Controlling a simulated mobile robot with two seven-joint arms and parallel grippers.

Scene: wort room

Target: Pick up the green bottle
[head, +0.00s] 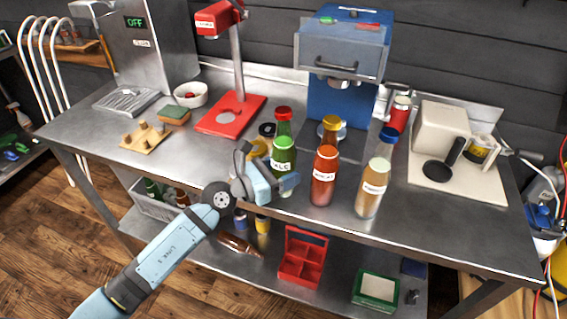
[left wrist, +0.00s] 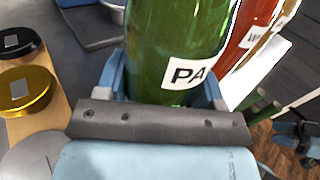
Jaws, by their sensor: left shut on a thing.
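The green bottle (head: 283,153) has a red cap and a white label, and stands upright at the front of the steel bench (head: 400,226). My left gripper (head: 272,183) reaches in from the lower left and is shut on the bottle's lower body. In the left wrist view the green bottle (left wrist: 172,45) fills the space between the two blue fingers (left wrist: 165,88). My right gripper is not in view.
An orange-red bottle (head: 325,165) and an amber bottle (head: 375,180) stand close to the right. Behind are a blue machine (head: 343,50) and a red stand (head: 231,116). Black (left wrist: 18,42) and gold (left wrist: 27,92) round lids lie left of the gripper. A lower shelf holds a red box (head: 303,257).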

